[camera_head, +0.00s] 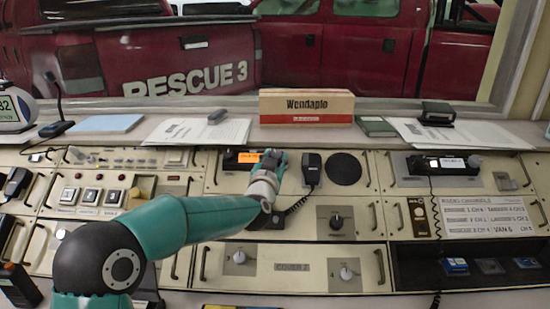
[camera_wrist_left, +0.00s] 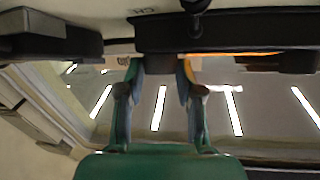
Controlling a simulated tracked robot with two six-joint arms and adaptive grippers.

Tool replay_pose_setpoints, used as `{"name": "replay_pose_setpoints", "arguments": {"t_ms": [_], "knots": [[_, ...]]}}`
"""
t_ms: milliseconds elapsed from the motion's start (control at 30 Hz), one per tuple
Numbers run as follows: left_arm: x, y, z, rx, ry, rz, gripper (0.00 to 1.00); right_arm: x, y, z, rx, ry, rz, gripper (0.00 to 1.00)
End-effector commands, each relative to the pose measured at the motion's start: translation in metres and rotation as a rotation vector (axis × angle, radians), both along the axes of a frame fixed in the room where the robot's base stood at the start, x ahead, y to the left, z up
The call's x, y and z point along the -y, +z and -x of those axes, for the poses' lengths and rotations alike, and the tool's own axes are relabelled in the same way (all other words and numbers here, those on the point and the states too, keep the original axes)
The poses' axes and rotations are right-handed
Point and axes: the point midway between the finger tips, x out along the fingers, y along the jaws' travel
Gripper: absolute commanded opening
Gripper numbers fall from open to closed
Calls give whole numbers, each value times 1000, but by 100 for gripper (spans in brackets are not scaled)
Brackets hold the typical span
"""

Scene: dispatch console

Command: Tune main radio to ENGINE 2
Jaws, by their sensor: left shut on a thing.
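The main radio (camera_head: 230,160) is a dark unit set in the back row of the console, with an orange lit display (camera_head: 248,157) whose text is too small to read. My left gripper (camera_head: 277,160) is at the radio's right end, just right of the display, and covers that part. In the left wrist view, its two fingers (camera_wrist_left: 160,77) are shut on a dark knob (camera_wrist_left: 160,66) on the radio's front. The channel list (camera_head: 488,215) is a white card at right; its lines name several units, but the small print is hard to read. My right gripper is not in view.
A hand microphone (camera_head: 312,168) with a coiled cord hangs close to the right of my left gripper. A round speaker (camera_head: 343,168) is beyond it. A second radio (camera_head: 440,163) sits at right. A Wendaplo box (camera_head: 307,107) stands on the ledge behind.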

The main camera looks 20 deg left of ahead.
Motion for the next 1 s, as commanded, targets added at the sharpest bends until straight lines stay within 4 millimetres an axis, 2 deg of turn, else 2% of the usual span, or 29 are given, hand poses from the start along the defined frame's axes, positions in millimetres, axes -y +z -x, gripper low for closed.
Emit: {"name": "replay_pose_setpoints", "arguments": {"t_ms": [33, 100, 433, 467, 600, 1000], "knots": [[3, 4, -1, 4, 18, 14, 1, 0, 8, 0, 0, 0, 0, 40], [4, 3, 0, 8, 47, 31, 1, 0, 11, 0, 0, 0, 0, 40], [2, 1, 0, 12, 70, 39, 1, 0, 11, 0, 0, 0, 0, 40], [2, 1, 0, 12, 70, 39, 39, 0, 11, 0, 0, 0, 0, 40], [2, 1, 0, 11, 70, 39, 61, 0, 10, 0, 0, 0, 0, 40], [2, 0, 4, 10, 71, 41, 61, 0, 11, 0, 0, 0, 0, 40]]}}
